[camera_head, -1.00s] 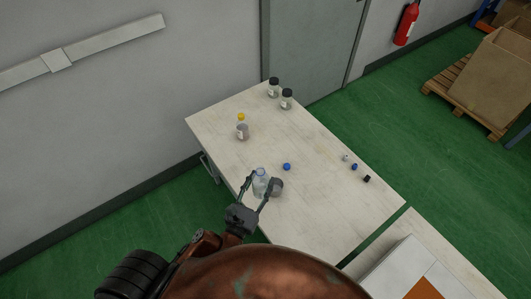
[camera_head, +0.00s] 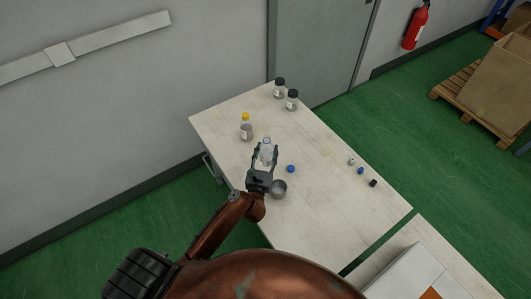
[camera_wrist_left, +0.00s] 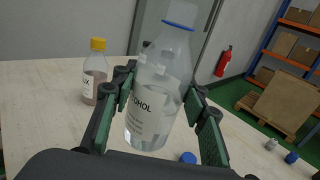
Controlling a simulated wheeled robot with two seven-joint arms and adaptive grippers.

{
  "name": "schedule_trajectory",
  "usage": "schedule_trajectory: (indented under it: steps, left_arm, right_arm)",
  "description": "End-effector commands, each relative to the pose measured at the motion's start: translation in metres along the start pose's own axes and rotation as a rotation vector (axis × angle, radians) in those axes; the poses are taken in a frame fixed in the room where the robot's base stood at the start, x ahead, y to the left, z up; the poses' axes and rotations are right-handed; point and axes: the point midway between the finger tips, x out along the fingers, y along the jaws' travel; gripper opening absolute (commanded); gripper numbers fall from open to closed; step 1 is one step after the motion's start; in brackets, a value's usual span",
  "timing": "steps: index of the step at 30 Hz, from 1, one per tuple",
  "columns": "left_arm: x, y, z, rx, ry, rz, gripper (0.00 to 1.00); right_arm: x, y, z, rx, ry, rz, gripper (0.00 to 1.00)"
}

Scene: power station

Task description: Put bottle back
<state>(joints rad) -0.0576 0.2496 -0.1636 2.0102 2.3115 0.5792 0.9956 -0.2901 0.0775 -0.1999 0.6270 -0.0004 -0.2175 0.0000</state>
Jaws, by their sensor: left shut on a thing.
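A clear bottle (camera_head: 266,152) with a label ending in "OHOL" is held in my left gripper (camera_head: 262,160). In the left wrist view the bottle (camera_wrist_left: 160,88) stands nearly upright between the two fingers, with a blue ring at its open-looking neck. I cannot tell whether its base touches the table (camera_head: 330,185). A blue cap (camera_head: 291,169) lies on the table to the right of the gripper. A yellow-capped bottle (camera_head: 246,128) stands beyond and to the left; it also shows in the left wrist view (camera_wrist_left: 95,75). My right gripper is out of view.
A grey round cup (camera_head: 279,188) stands close beside my left gripper. Two dark-capped jars (camera_head: 279,88) (camera_head: 292,100) stand at the far corner. Several small caps lie near the right edge, including a black one (camera_head: 373,183). The table's middle is mostly clear.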

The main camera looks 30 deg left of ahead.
Motion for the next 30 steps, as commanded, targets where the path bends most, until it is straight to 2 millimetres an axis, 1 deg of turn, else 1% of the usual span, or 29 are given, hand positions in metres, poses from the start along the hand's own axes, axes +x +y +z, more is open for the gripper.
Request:
schedule_trajectory:
  steps: [1,4,7,9,12,19,21,24,26,28,30]
  left_arm:
    - [0.013,0.004,-0.006,0.003,-0.001,0.001,0.11]
    - [0.033,0.009,-0.018,0.002,0.000,0.001,0.11]
    - [0.046,0.013,-0.039,0.001,0.002,0.001,0.11]
    - [0.054,0.014,-0.049,0.000,0.001,0.000,0.11]
    - [0.063,0.017,-0.058,0.001,0.000,0.000,0.11]
    - [0.071,0.019,-0.067,0.000,-0.001,0.000,0.11]
    - [0.076,0.020,-0.075,0.001,0.000,-0.001,0.11]
    - [0.075,0.020,-0.093,0.000,0.003,0.000,0.11]
    - [0.075,0.020,-0.101,0.000,0.002,0.000,0.11]
    - [0.075,0.020,-0.105,-0.001,0.000,-0.001,0.11]
    - [0.075,0.020,-0.103,-0.001,-0.001,-0.001,0.11]
  right_arm:
    - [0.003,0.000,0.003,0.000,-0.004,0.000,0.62]
    - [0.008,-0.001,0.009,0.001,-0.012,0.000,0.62]
    - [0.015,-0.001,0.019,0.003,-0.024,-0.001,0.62]
    - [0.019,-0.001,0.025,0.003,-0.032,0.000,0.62]
    - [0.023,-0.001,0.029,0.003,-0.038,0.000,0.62]
    - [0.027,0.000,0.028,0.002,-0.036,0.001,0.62]
    - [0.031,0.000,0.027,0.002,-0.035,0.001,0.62]
    - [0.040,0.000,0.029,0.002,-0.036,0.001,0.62]
    - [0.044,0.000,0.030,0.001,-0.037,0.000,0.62]
    - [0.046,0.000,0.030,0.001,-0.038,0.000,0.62]
    - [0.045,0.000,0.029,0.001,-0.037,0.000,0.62]
